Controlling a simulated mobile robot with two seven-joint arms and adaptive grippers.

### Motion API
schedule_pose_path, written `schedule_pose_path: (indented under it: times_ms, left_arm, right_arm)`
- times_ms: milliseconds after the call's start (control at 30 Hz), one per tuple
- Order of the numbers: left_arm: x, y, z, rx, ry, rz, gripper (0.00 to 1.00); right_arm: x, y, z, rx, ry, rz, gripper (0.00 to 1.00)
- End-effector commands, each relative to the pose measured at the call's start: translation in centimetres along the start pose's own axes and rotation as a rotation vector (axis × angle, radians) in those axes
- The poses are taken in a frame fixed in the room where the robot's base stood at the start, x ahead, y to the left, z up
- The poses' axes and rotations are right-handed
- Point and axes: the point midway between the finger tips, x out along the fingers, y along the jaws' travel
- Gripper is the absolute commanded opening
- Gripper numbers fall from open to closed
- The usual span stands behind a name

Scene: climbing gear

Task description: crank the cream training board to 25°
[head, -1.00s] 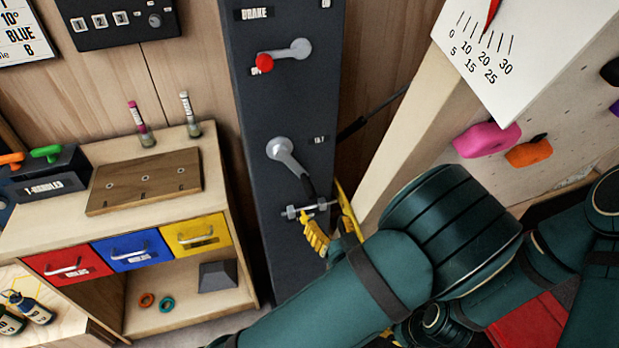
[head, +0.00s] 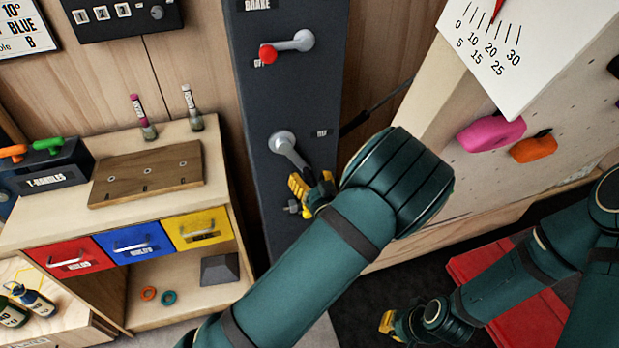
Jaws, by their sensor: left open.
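The cream training board (head: 570,125) stands at the right and carries a white angle scale (head: 540,45). The scale's red pointer (head: 497,10) is near the middle marks; I cannot read the exact degree. The crank (head: 283,144) on the dark column has a grey hub and an arm slanting down to the right. My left gripper (head: 311,190) is open at the outer end of the crank arm, its yellow fingers hiding most of the handle; I cannot tell whether they touch it. My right gripper (head: 388,325) is low at the bottom; its fingers are partly hidden.
A brake lever (head: 295,43) with a red knob sits above the crank on the dark column (head: 285,95). A wooden bench (head: 215,165) with red, blue and yellow drawers stands to the left. Pink (head: 492,132) and orange (head: 533,148) holds stick out from the board.

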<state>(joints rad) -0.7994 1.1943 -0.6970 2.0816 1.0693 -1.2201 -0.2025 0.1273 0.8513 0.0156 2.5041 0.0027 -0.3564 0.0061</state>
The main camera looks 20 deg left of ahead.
Motion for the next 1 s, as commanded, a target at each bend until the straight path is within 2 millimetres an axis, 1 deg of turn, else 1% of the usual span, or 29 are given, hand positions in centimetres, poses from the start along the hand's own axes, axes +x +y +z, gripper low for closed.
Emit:
schedule_pose_path:
  times_ms: [300,333,367,400,467,500,1000]
  left_arm:
    - [0.29,-0.02,0.01,0.001,0.000,0.000,0.61]
    - [0.29,-0.03,0.01,0.001,0.000,0.000,0.59]
    - [0.29,-0.03,0.01,0.001,0.000,0.000,0.49]
    - [0.28,-0.03,0.01,0.001,0.000,0.000,0.35]
    - [0.28,-0.03,0.01,0.000,0.000,0.000,0.14]
    - [0.27,-0.03,0.01,0.001,0.000,0.000,0.00]
    - [0.30,0.15,-0.25,-0.028,0.001,-0.001,0.00]
  right_arm:
    - [0.00,0.00,0.01,0.000,0.000,0.000,0.00]
    - [0.00,0.00,0.01,0.000,0.000,0.000,0.00]
    - [0.00,0.00,0.01,0.000,0.000,0.000,0.00]
    - [0.00,0.00,0.01,0.000,0.000,0.000,0.00]
    - [0.00,0.00,0.01,0.000,0.000,0.000,0.00]
    - [0.00,0.00,0.01,0.000,0.000,0.000,0.00]
    - [0.19,0.07,0.07,0.000,-0.001,0.000,0.00]
